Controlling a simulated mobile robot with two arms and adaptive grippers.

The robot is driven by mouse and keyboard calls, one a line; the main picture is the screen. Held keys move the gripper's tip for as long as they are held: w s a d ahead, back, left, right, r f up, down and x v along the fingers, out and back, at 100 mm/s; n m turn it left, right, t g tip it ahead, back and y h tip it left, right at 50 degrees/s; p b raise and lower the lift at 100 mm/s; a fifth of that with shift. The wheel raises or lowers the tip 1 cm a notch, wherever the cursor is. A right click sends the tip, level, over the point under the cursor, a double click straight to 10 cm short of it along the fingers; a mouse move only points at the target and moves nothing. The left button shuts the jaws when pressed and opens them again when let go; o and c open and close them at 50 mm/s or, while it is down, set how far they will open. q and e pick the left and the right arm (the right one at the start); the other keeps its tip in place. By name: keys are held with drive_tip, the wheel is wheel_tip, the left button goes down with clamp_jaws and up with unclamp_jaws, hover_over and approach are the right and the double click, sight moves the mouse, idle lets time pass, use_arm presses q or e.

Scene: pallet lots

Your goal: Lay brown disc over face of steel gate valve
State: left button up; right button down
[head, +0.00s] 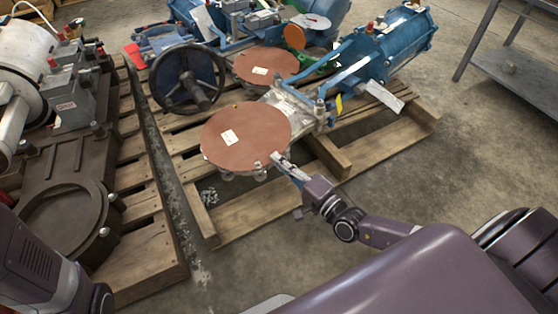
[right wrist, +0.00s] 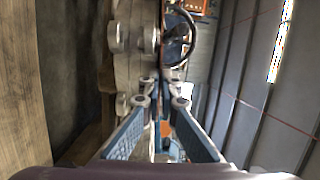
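The brown disc (head: 246,142), with a white label, lies flat over the upward face of the steel gate valve (head: 298,103). It hides nearly all of that face; bolts and lugs show under its near edge. My right gripper (head: 283,161) is at the disc's near right edge. In the right wrist view its two blue fingers (right wrist: 160,108) are spread apart, with the valve's grey flange and bolts (right wrist: 130,40) just beyond. I cannot tell whether a finger touches the disc. My left gripper is out of view; only part of my left arm shows at lower left.
A second labelled brown disc (head: 262,62) lies behind. A black handwheel (head: 187,80), a blue actuator (head: 385,48) and other valves crowd the wooden pallet (head: 240,219). A neighbouring pallet (head: 150,255) holds dark machinery. A grey table (head: 520,68) stands at right; floor between is clear.

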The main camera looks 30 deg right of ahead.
idle(0.6)
drive_tip(key=c, duration=2.5)
unclamp_jaws()
drive_tip(key=o, duration=0.5)
drive_tip(key=shift+o, duration=0.2)
drive_tip(key=shift+s, duration=0.1)
drive_tip(key=v, duration=1.1)
drive_tip(key=shift+s, duration=0.4)
